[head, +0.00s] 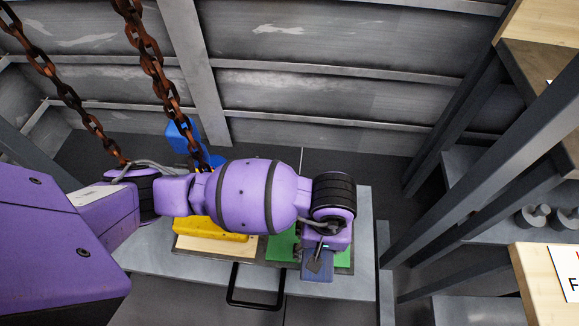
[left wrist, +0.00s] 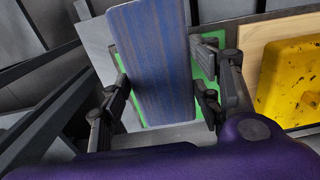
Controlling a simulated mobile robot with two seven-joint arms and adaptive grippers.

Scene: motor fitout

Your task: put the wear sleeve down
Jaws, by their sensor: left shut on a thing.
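The wear sleeve, a blue-grey piece with faint streaks (left wrist: 155,60), stands up between the fingers of my left gripper (left wrist: 163,78) in the left wrist view. The fingers are shut on its two sides. In the head view my left gripper (head: 318,254) points down over the bench, with the blue sleeve (head: 318,270) just below it. A green pad (head: 281,247) lies under and beside the sleeve; it also shows in the left wrist view (left wrist: 204,92). I cannot tell whether the sleeve touches the pad. My right gripper is not in view.
A yellow block (head: 208,229) lies on a pale wooden board (head: 216,245) left of the pad. A grey bench (head: 365,230) carries them, with a black handle (head: 254,304) at its front. Rusty chains (head: 152,62) hang behind my arm. Shelving (head: 470,160) stands at the right.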

